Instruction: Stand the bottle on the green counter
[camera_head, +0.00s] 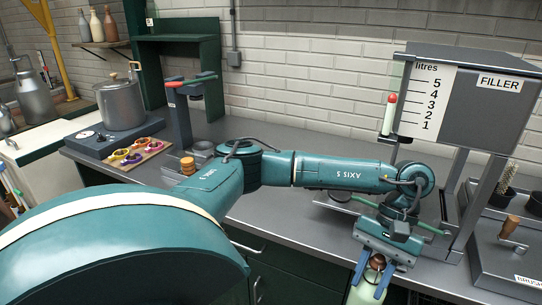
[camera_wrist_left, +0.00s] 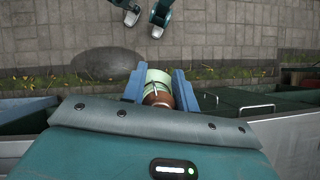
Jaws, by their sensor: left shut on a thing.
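My left gripper (camera_head: 371,276) hangs down in front of the counter's front edge in the head view. Its blue fingers are shut on a pale green bottle (camera_head: 366,291) with a brown top. The bottle's lower part is cut off by the picture's bottom edge. In the left wrist view the bottle (camera_wrist_left: 157,80) sits between the two blue fingers (camera_wrist_left: 158,88), with paving far below it. The grey worktop (camera_head: 295,222) runs behind the arm, above green cabinet fronts (camera_head: 285,272). My right gripper is not in view.
The grey filler box (camera_head: 470,105) stands on legs at the right, close to the gripper. A brush block (camera_head: 505,255) is at far right. The worktop's middle is partly hidden by my arm.

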